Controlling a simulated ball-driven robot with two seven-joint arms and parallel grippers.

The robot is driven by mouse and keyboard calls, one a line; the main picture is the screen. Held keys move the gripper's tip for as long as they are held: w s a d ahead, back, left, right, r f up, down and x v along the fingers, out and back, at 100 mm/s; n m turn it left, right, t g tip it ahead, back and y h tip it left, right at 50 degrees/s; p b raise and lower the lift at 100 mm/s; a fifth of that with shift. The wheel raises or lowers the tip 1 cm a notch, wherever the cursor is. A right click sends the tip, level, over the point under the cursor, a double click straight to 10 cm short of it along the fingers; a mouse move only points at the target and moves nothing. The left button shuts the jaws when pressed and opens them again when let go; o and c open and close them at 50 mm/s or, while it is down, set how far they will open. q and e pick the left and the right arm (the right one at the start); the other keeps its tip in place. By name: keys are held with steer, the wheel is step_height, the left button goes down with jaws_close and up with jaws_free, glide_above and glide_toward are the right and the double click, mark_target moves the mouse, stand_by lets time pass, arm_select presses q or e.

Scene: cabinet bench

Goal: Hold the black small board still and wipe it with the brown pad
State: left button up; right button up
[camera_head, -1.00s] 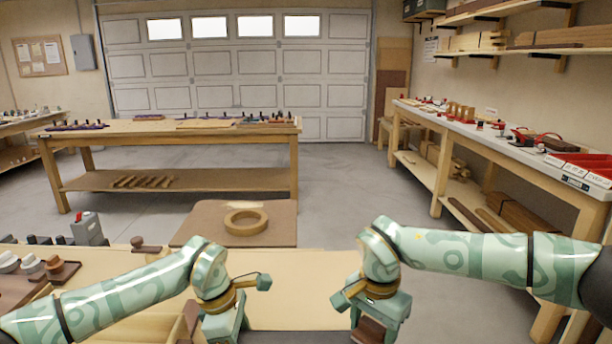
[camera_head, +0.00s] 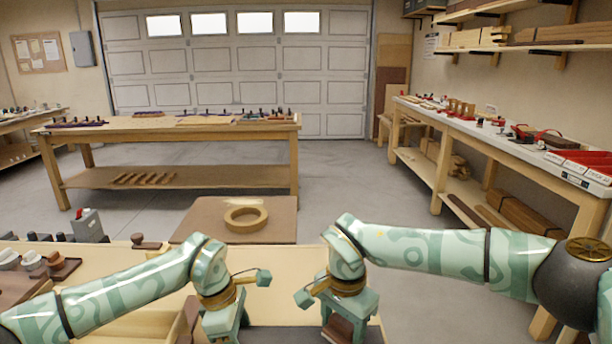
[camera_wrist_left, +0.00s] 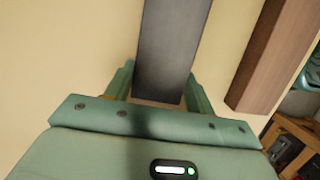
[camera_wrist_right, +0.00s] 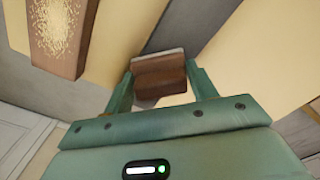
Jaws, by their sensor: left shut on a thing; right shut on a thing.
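The black small board (camera_wrist_left: 172,45) is a long dark strip between the fingers of my left gripper (camera_wrist_left: 160,95), which is shut on it. My left gripper (camera_head: 224,328) is low in the head view, over the near bench. My right gripper (camera_wrist_right: 161,90) is shut on the brown pad (camera_wrist_right: 160,76), a small reddish-brown block with a pale edge. The pad (camera_head: 340,329) also shows in the head view under my right gripper (camera_head: 347,322), to the right of the left one. I cannot tell whether the pad touches anything.
A brown wooden piece with pale specks (camera_wrist_right: 62,30) lies left of the pad in the right wrist view. A brown wooden bar (camera_wrist_left: 262,55) is right of the black board. A wooden ring (camera_head: 246,219) lies on a brown panel (camera_head: 190,228) beyond my grippers.

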mark_target(325, 336)
steer(key=shift+a, duration=1.5)
steer(key=shift+a+f, duration=0.15)
steer(key=shift+a, duration=1.1)
steer(key=shift+d+r, duration=0.2)
steer(key=shift+d, duration=2.8)
steer(key=shift+d+f, duration=0.1)
steer(key=shift+d, duration=2.7)
step_height(325, 336, up, 11)
